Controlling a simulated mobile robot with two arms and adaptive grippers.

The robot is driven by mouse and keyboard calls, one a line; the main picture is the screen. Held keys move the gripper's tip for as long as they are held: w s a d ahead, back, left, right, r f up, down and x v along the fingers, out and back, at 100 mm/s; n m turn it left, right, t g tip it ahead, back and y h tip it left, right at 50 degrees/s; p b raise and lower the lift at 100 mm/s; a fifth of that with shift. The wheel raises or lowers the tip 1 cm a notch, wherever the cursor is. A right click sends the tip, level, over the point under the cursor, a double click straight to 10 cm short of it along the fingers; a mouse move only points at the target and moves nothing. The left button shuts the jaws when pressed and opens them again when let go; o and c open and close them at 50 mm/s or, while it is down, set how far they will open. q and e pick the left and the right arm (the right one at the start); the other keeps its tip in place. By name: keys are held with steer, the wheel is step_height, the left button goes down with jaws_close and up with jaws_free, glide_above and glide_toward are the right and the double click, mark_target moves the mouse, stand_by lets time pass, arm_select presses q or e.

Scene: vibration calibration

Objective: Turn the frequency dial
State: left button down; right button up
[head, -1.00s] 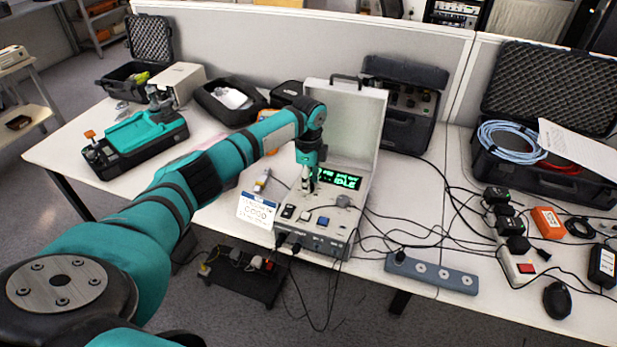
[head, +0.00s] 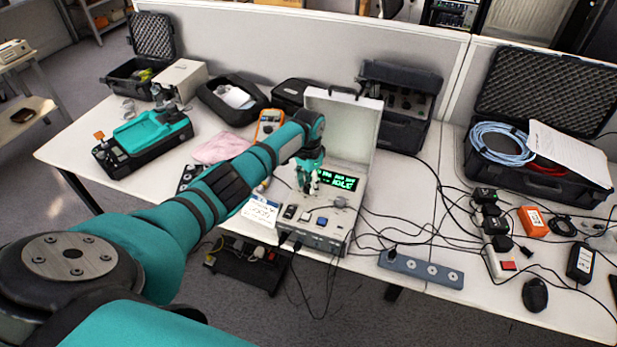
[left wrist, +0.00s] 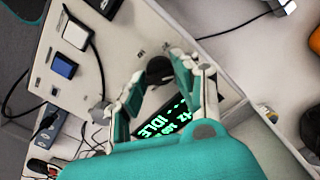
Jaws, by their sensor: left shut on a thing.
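The calibrator (head: 318,236) is an open white case with a control panel and a green display (head: 338,180) reading IDLE. My left gripper (head: 305,188) points down at the panel, left of the display. In the left wrist view its two fingers (left wrist: 160,76) stand on either side of a dark round dial (left wrist: 159,69) and are shut on it. The dial is hidden by the gripper in the head view. A blue button (head: 321,221) and a grey knob (head: 341,202) sit on the panel apart from the gripper. My right gripper is not in view.
The raised lid (head: 345,125) stands behind the gripper. A white card (head: 260,211) is at the panel's left. Black cables run right toward a grey power strip (head: 420,269). An orange multimeter (head: 268,124) and pink cloth (head: 220,148) lie behind my left arm.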

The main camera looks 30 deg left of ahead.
mark_target(308, 184)
arm_select(q)
steer(key=n+p, duration=0.1)
steer(key=n, duration=0.1)
steer(key=shift+r+n, duration=0.15)
steer(key=shift+n, duration=0.25)
steer(key=n+p, duration=0.1)
steer(key=n, duration=0.2)
steer(key=shift+w+n+p, duration=0.1)
steer(key=shift+n+p, duration=0.2)
steer(key=n+p, duration=0.1)
steer(key=n, duration=0.2)
steer(key=shift+n, duration=1.5)
steer(key=c, duration=1)
jaws_free()
steer(key=shift+o, duration=0.2)
step_height(308, 184, up, 12)
